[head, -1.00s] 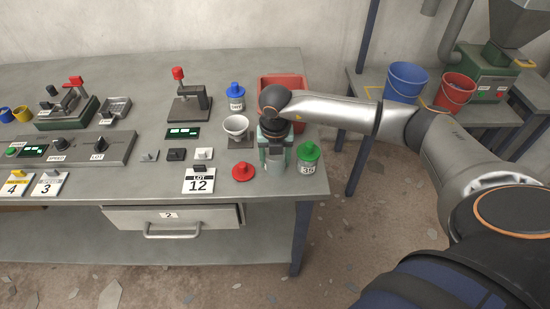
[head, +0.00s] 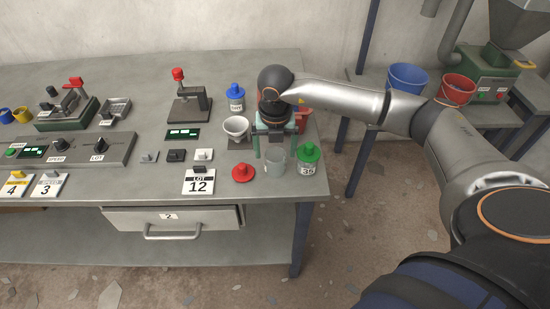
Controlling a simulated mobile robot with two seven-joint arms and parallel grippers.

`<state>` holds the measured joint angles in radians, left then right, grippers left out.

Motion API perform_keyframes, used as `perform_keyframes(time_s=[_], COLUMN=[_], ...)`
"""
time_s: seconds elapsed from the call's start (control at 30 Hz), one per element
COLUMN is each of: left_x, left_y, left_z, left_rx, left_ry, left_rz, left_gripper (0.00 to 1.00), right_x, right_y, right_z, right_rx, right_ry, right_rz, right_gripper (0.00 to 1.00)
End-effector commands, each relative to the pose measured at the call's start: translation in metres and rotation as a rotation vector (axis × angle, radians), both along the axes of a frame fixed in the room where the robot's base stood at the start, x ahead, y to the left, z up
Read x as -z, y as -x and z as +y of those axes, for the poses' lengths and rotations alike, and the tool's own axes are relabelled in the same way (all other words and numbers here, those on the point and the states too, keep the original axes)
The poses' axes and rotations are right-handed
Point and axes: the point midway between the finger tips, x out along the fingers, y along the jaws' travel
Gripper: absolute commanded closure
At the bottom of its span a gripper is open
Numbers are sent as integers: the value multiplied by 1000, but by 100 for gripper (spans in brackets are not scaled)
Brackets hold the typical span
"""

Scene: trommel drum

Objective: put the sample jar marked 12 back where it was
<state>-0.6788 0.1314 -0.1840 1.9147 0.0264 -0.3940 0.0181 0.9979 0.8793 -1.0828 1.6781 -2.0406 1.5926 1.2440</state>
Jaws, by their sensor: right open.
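A clear open jar (head: 275,162) stands upright near the front right of the bench; I see no number on it. My right gripper (head: 274,143) is open just behind and above this jar, its two green fingers apart; whether they touch it I cannot tell. A red lid (head: 243,173) lies left of the jar. A jar with a green lid (head: 308,160), its number looking like 35 or 36, stands to the right. A jar with a blue lid (head: 236,97) stands further back. My left gripper is not in view.
A white funnel cup (head: 236,128) on a stand is close left of my right gripper. A red bin (head: 304,118) is partly hidden behind it. A press with a red knob (head: 187,97) stands left. Drawer 2 (head: 172,219) is under the bench top. Bare bench lies at the back left.

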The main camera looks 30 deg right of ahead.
Motion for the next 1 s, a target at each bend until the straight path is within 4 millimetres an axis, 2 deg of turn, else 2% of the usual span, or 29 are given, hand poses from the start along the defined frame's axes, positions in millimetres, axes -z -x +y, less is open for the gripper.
perform_keyframes(time_s=[0.1,0.3,0.43,0.53,0.57,0.63,0.67,0.7,0.77,0.8,0.9,1.0], left_x=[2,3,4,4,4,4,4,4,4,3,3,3], left_y=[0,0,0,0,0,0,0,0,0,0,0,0], left_z=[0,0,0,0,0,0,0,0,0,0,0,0], left_rx=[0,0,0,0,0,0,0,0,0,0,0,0], left_ry=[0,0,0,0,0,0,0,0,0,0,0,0], left_rz=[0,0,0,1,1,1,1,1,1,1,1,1], left_gripper=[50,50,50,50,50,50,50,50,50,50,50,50], right_x=[-27,-59,-68,-57,-51,-35,-28,-23,-21,-25,-47,-74], right_y=[2,6,8,14,17,30,38,49,68,79,97,98], right_z=[2,4,7,29,42,83,106,137,183,211,265,293], right_rx=[-1,-1,-5,-55,-86,-169,-209,-255,-305,-322,-290,-154], right_ry=[1,-1,-7,-81,-126,-279,-365,-494,-705,-849,-1199,-1515], right_rz=[-4,-2,1,26,36,71,85,102,118,120,99,42], right_gripper=[8,8,8,8,8,8,8,8,8,8,8,8])
